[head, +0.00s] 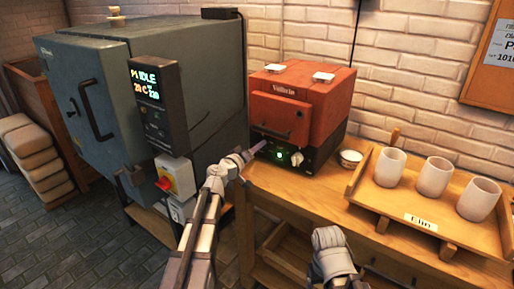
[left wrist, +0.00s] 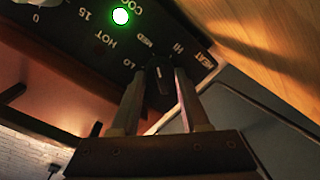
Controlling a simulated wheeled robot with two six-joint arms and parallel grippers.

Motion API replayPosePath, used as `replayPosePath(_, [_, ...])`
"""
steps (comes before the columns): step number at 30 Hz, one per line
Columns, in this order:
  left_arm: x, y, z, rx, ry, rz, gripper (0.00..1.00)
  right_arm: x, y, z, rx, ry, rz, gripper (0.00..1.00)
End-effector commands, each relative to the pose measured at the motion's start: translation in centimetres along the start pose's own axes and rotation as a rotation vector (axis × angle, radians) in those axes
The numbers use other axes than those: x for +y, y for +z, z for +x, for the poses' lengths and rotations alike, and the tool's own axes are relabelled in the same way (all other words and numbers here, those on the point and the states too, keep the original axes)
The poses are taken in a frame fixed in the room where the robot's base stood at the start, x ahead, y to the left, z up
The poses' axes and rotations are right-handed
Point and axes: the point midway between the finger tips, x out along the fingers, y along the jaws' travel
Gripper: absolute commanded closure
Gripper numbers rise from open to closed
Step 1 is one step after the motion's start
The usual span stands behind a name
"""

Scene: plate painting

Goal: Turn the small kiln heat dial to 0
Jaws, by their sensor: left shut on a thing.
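The small kiln (head: 305,105) is a red box with a black control panel (head: 315,155) along its bottom front, standing on the wooden table. My left gripper (head: 262,145) reaches the left end of that panel. In the left wrist view my left gripper (left wrist: 160,95) has its two fingers on either side of the dark heat dial (left wrist: 162,78), shut on it. The picture is turned over there; HEAT, HI, MED and LO marks surround the dial. Fingers hide part of it, so its exact setting is unclear. My right arm shows at the bottom; its fingertips cannot be made out.
A green lamp (head: 279,155) glows on the panel beside a white knob (head: 297,159). A small white bowl (head: 350,157) and a wooden tray (head: 364,190) with three white cups stand to the right. A large grey kiln (head: 95,110) with a lit display stands left.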

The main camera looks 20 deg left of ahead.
Motion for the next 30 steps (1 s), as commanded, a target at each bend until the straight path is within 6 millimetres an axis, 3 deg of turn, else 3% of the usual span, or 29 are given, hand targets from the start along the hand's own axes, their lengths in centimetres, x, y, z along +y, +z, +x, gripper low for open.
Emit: replayPosePath(30, [-0.45, -0.03, -0.01, -0.076, 0.01, -0.961, 1.0, 0.0, 0.0, 0.03, 0.0, 0.0, 0.0, 0.24])
